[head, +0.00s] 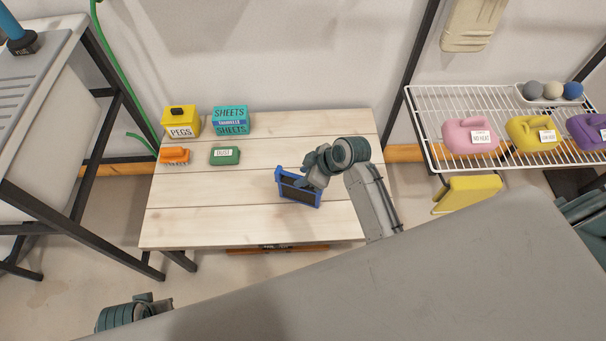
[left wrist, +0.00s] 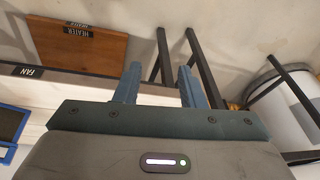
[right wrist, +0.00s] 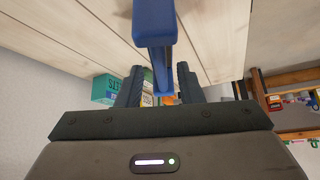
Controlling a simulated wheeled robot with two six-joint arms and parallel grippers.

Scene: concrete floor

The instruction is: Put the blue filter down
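The blue filter (head: 299,190), a blue frame with a dark face, is over the right half of the pale wooden table (head: 200,225), slightly tilted. I cannot tell whether it touches the boards. My right gripper (head: 308,180) is at its upper right edge. In the right wrist view, the filter's blue frame (right wrist: 155,25) runs between the fingers of my right gripper (right wrist: 160,72); whether they press on it is unclear. My left gripper (left wrist: 158,72) is open and empty, away from the filter, low at the left in the head view.
The table's front left is clear. A white wire rack (head: 435,120) with coloured jugs is at right.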

